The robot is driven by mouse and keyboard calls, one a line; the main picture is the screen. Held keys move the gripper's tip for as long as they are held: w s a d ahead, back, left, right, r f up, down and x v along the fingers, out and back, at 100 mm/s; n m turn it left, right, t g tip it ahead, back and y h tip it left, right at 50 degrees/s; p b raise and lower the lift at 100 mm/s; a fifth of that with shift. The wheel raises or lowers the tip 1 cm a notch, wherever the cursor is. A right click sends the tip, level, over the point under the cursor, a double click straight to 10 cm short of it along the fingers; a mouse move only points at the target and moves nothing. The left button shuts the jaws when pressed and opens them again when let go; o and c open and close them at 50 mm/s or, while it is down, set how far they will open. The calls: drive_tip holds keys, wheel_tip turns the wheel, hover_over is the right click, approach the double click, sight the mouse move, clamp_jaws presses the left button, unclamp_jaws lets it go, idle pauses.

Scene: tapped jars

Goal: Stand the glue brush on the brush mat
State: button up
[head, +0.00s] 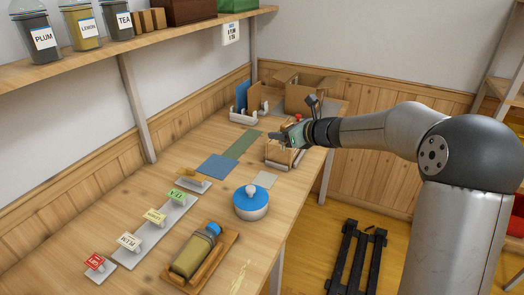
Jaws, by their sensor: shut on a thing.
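My gripper (283,138) is at the far right part of the workbench, just above a small wooden holder (279,156). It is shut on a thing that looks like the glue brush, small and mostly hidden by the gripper. I cannot tell whether the brush is clear of the holder.
A blue-lidded white pot (250,203) stands near the bench's front edge. A jar (195,252) lies on a wooden tray (230,248). Label stands (129,242) line the left side. Cardboard boxes (304,92) and an upright file rack (243,116) stand at the back.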

drive_tip(key=w+a+f+n+g+y, duration=0.1)
drive_tip(key=w+a+f+n+g, duration=0.1)
drive_tip(key=a+f, duration=0.4)
wheel_tip(320, 180, down, 3)
drive_tip(key=shift+w+a+r+n+g+y, duration=0.1)
drive_tip(key=shift+w+a+n+g+y, duration=0.05)
drive_tip(key=shift+a+n+g+y, duration=0.25)
drive_tip(key=shift+d+b, duration=0.1)
drive_tip(key=shift+b, duration=0.3)
drive_tip(key=shift+f+b, duration=2)
drive_tip(key=shift+f, duration=0.9)
drive_tip(key=shift+f+b, duration=0.35)
drive_tip(key=shift+f, duration=0.3)
drive_tip(key=o, duration=1.1)
drive_tip(key=shift+c, duration=0.2)
drive_tip(key=shift+d+r, duration=0.1)
